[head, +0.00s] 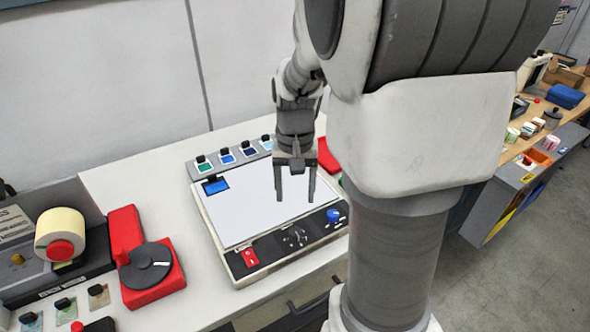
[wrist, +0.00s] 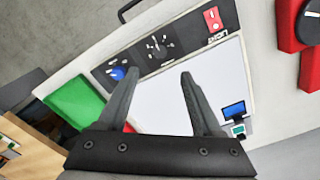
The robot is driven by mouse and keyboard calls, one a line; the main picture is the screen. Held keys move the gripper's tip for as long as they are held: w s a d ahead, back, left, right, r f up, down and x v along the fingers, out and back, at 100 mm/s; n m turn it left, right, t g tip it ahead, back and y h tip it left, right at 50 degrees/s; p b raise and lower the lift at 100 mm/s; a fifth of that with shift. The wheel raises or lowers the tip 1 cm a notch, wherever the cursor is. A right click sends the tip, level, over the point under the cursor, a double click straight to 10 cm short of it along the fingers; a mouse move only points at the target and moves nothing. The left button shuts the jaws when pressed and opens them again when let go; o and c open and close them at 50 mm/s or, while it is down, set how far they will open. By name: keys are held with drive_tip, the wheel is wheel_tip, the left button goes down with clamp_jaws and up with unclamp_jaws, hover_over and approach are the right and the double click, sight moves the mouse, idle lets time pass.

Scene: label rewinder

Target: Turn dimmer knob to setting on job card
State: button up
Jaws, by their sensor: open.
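A light box with a white top (head: 255,205) stands on the bench, with a dark control strip along its front. The strip carries a black dial with white tick marks around it (head: 295,237), also in the wrist view (wrist: 157,47), and a blue knob (head: 333,215) to its right. I cannot tell surely which is the dimmer knob; the dial's setting is too small to read. A small blue card or display (head: 215,186) sits at the white top's back left corner; its text is unreadable. My gripper (head: 295,198) is open and empty above the white top, fingers pointing down, apart from both controls.
A red switch (head: 250,257) is at the strip's left end. A red base with a black disc (head: 145,268) stands to the left. Several clip-like pieces (head: 226,156) line the back. A green block (wrist: 75,101) lies beside the box.

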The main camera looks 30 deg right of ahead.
wheel_tip(320, 180, up, 5)
drive_tip(key=shift+r, duration=0.1)
idle(0.5)
drive_tip(key=s+a+r+n+t, duration=0.5)
drive_tip(key=s+a, duration=0.5)
drive_tip(key=s, duration=0.2)
drive_tip(key=shift+a+r+n+t, duration=0.25)
drive_tip(key=shift+r+n+t, duration=0.05)
drive_tip(key=shift+r+n, duration=0.45)
